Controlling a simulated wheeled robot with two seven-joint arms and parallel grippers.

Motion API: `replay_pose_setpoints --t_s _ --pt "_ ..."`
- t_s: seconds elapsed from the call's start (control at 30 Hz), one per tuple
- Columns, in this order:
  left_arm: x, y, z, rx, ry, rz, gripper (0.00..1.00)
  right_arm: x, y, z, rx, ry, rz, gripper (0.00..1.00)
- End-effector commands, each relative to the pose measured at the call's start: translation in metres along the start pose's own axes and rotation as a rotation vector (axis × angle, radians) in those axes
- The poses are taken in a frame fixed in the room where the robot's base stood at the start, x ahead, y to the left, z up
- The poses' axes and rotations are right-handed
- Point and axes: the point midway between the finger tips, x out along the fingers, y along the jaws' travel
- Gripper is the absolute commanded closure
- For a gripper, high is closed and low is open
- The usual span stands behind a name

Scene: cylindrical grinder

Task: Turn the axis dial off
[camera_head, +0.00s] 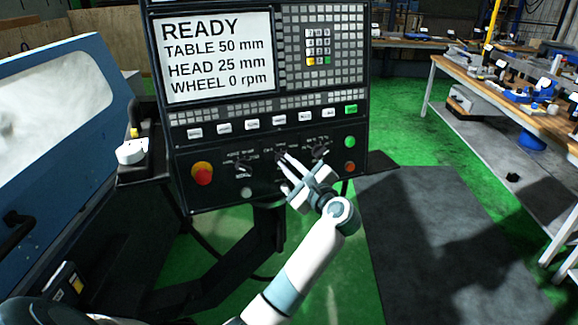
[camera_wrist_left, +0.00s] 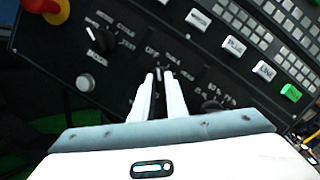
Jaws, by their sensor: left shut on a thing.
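The black control panel (camera_head: 262,188) carries a row of three dials in the head view. My left gripper (camera_head: 286,160) reaches up from below to the middle dial and largely covers it. In the left wrist view the gripper (camera_wrist_left: 160,76) has its two white fingers close together around the small middle dial knob (camera_wrist_left: 159,74), with the word OFF just above left. The fingers are shut on this knob, which I take as the axis dial. Its exact pointing is hidden by the fingers. My right gripper is in neither view.
The left dial (camera_head: 243,170) and right dial (camera_head: 319,151) flank the gripper. A red emergency button (camera_head: 203,173) is at the panel's left; green (camera_head: 350,142) and red (camera_head: 349,168) buttons are at its right. The screen (camera_head: 217,58) reads READY. A workbench (camera_head: 500,85) stands right.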

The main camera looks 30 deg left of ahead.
Motion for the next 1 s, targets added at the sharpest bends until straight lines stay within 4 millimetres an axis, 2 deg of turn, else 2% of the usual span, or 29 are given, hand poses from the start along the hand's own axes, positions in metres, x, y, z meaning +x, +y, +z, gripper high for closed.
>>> replay_pose_setpoints --t_s 0.1,0.13,0.2,0.67,0.87,1.0 --pt "0.0 0.0 0.001 -0.002 0.0 0.001 1.0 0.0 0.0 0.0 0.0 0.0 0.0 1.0" --pt "0.0 0.0 0.001 -0.002 0.0 0.001 0.8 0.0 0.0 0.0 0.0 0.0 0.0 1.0" --pt "0.0 0.0 0.001 -0.002 0.0 0.0 0.69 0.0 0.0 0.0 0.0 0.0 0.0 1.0" --pt "-0.006 0.0 -0.001 -0.001 0.001 -0.001 0.69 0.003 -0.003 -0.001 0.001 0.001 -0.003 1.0" --pt "-0.028 0.001 -0.002 -0.003 0.002 0.0 0.69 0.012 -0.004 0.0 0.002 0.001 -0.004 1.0" --pt "-0.052 0.002 -0.003 -0.004 0.003 -0.001 0.69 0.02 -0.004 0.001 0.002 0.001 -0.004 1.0"
